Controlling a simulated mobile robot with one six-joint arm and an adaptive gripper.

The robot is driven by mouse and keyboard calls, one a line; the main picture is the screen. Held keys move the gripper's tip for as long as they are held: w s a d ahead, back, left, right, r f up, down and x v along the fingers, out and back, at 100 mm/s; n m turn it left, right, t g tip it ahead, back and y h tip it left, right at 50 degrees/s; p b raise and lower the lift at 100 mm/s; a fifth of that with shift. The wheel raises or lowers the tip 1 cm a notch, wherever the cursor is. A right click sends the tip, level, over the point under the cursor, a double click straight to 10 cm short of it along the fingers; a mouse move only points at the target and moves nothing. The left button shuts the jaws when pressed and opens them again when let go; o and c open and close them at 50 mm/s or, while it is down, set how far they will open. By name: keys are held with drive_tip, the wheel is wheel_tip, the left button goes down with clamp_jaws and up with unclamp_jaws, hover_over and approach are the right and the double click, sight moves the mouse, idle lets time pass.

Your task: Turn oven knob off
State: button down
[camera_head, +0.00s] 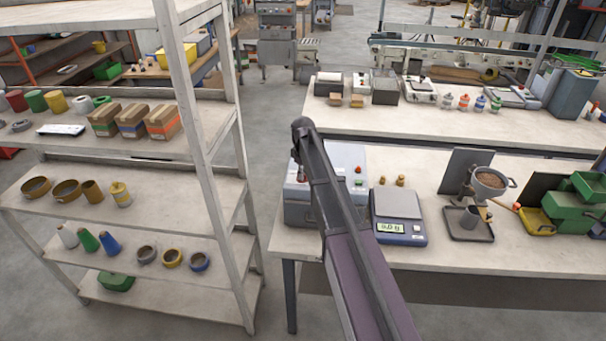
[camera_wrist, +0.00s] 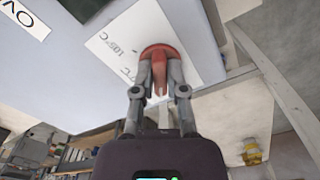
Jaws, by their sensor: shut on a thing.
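The oven is the grey box (camera_head: 345,158) on the near bench, partly covered by my arm in the head view. The wrist view shows its pale front panel (camera_wrist: 85,75), with a label (camera_wrist: 25,18) cut off at "OV". A round red knob (camera_wrist: 157,50) sits on a white dial plate (camera_wrist: 115,45) that carries "105°C" and another marking. My gripper (camera_wrist: 160,78) is shut on the knob's raised grip, one finger on each side. The fingers hide part of the knob and plate, and I cannot tell which mark it points to. In the head view my arm hides the knob.
A scale (camera_head: 398,215) stands right of the oven, with small brass weights (camera_head: 400,180) behind it. A white shelf rack (camera_head: 215,150) with cartons and spools stands close on the left. Bare bench top (camera_head: 430,175) lies beyond the weights. A floor aisle runs behind.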

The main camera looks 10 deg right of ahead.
drive_tip(key=c, duration=0.7)
unclamp_jaws()
drive_tip(key=shift+m, duration=0.4)
drive_tip(key=m, duration=0.5)
wheel_tip(320, 180, up, 14)
drive_tip(key=p, duration=1.4)
drive_tip(key=s+f+m+b, duration=0.1)
drive_tip(key=s+f+b, duration=0.5)
drive_tip(key=s, duration=0.4)
drive_tip(key=s+f+m+b, duration=0.1)
drive_tip(key=s+f+b, duration=0.4)
drive_tip(key=s, duration=0.4)
drive_tip(key=s+f+b, duration=0.6)
drive_tip(key=s, duration=0.4)
drive_tip(key=shift+s+d+f+m+b, duration=0.1)
drive_tip(key=shift+s+f+m+b, duration=0.2)
drive_tip(key=shift+s+m, duration=0.1)
